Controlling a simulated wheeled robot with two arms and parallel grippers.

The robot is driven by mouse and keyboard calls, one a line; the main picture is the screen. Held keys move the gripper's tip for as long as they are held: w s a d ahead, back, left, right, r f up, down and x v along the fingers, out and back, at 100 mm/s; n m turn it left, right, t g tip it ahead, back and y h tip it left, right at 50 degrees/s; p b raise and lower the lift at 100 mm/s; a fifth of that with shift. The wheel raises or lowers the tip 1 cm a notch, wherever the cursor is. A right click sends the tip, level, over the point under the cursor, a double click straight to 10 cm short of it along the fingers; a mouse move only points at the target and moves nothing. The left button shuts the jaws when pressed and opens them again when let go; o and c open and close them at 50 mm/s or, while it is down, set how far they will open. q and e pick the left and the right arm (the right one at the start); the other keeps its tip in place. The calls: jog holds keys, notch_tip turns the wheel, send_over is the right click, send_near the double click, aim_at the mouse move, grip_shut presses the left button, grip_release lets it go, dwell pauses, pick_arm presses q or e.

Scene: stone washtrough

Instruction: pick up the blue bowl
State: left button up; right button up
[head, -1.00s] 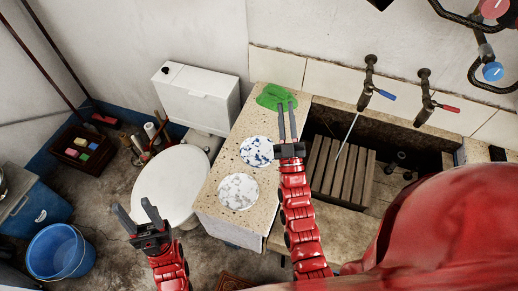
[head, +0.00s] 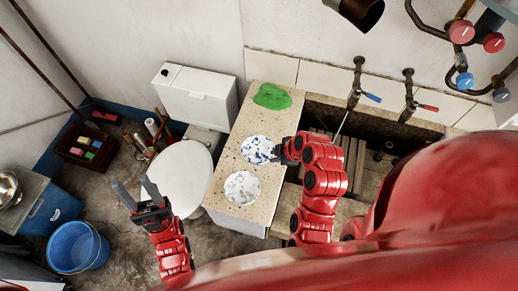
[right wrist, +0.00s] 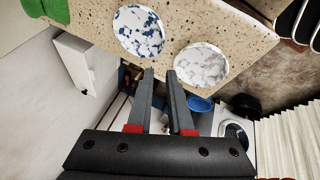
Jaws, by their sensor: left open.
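The blue bowl, a round dish with blue and white blotches (head: 257,149), sits on the speckled stone counter (head: 228,160). It also shows at the top of the right wrist view (right wrist: 138,31). My right gripper (head: 282,153) is at its right edge in the head view, with the fingers partly hidden by my arm. In the right wrist view my right gripper (right wrist: 160,73) has its fingers apart with nothing between them, and the bowl lies beyond the tips. My left gripper (head: 132,184) is open and empty, left of the counter near the toilet.
A grey-white blotched dish (head: 242,188) lies close to the blue bowl. A green cloth (head: 272,96) lies at the counter's back end. The sunken trough with a slatted wooden board (head: 354,160) is to the right. A toilet (head: 184,176) and blue bucket (head: 77,247) stand left.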

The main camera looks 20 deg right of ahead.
aim_at(258, 151)
jog(key=b+x, duration=1.1)
jog(key=x, duration=0.1)
jog(key=shift+s+a+f+b, duration=0.1)
jog(key=shift+s+f+b, duration=0.05)
jog(key=shift+b, duration=0.25)
jog(key=shift+a+f, duration=0.15)
jog(key=shift+f, duration=0.05)
jog(key=x, duration=0.5)
jog(key=shift+d+f, duration=0.2)
jog(key=shift+d, duration=0.1)
grip_shut()
